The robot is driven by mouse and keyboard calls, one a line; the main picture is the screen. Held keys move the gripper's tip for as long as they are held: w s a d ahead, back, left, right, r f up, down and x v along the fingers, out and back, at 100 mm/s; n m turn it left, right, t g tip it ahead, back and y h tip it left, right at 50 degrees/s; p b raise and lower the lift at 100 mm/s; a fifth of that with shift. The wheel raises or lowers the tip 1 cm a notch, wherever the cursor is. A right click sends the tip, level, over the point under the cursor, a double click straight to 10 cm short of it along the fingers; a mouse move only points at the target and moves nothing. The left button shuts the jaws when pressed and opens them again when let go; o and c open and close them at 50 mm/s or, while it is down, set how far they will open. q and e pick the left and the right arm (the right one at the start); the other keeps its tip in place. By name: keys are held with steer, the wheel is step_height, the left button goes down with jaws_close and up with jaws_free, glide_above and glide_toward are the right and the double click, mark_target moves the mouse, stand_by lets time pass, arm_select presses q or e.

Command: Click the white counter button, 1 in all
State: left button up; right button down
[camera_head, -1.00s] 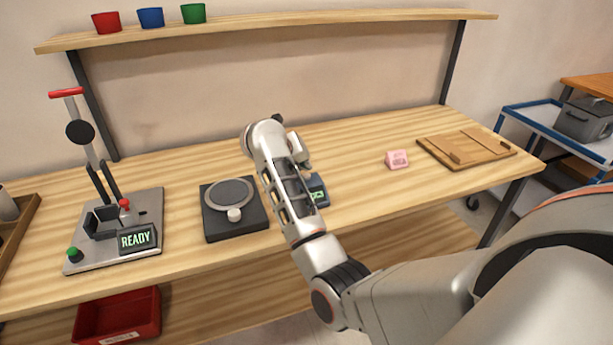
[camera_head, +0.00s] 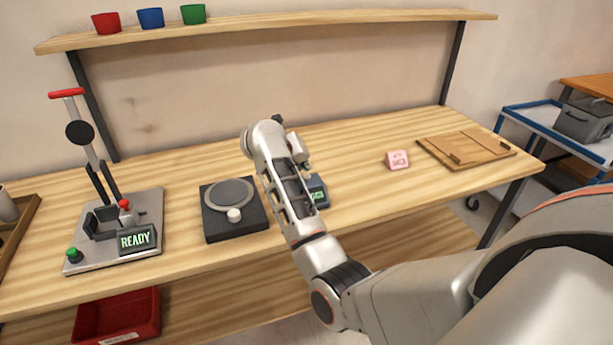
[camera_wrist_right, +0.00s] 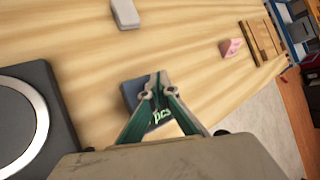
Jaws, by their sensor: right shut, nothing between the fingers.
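The counter (camera_head: 318,192) is a small dark blue box with a green display, on the table just right of my right forearm. In the right wrist view the counter (camera_wrist_right: 140,92) is partly covered by my right gripper (camera_wrist_right: 158,88), whose fingertips are together and empty in front of it. I cannot tell whether they touch it. The white button cannot be made out clearly. In the head view my forearm hides most of the right gripper. My left gripper is not in view.
A black plate device (camera_head: 235,225) with a round disc stands left of my forearm. A press with a READY display (camera_head: 137,239) is further left. A pink block (camera_head: 397,159) and wooden board (camera_head: 440,150) lie to the right. A grey-white block (camera_wrist_right: 125,13) lies beyond the counter.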

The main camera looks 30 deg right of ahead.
steer(key=shift+f, duration=0.15)
steer(key=shift+f, duration=0.35)
steer(key=shift+f+b, duration=0.2)
steer(key=shift+b, duration=0.15)
stand_by(0.3)
steer(key=shift+f, duration=0.3)
steer(key=shift+r, duration=0.15)
stand_by(0.5)
steer(key=shift+r+p, duration=0.6)
steer(key=shift+r, duration=0.2)
